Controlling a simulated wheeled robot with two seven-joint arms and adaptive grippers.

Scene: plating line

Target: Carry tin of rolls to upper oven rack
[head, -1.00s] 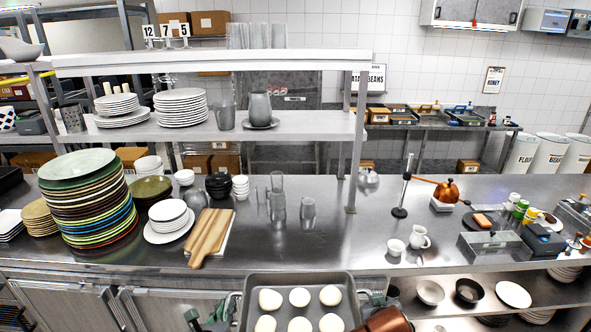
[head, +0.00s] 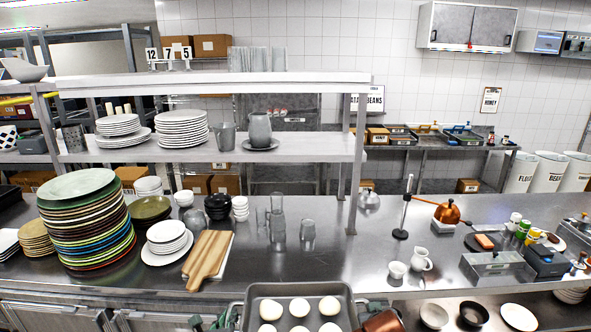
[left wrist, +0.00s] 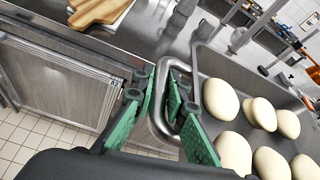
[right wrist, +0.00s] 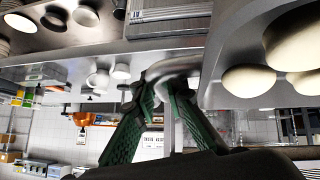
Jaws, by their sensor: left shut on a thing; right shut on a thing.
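The grey metal tin (head: 342,291) holds several pale round rolls (head: 299,307) and is at the bottom middle of the head view, in front of the counter's front edge. My left gripper (left wrist: 166,100) has green fingers and is shut on the tin's left handle in the left wrist view. In the head view only a bit of it (head: 212,322) shows at the tin's left. My right gripper (right wrist: 166,95) is shut on the tin's other handle in the right wrist view. The rolls also show in the left wrist view (left wrist: 221,99). No oven rack can be made out.
The steel counter (head: 330,262) carries plate stacks (head: 85,225), a wooden board (head: 208,258), glasses (head: 278,228) and white jugs (head: 421,259). A two-tier shelf (head: 215,87) stands above it. A copper-coloured pot (head: 383,321) shows just right of the tin.

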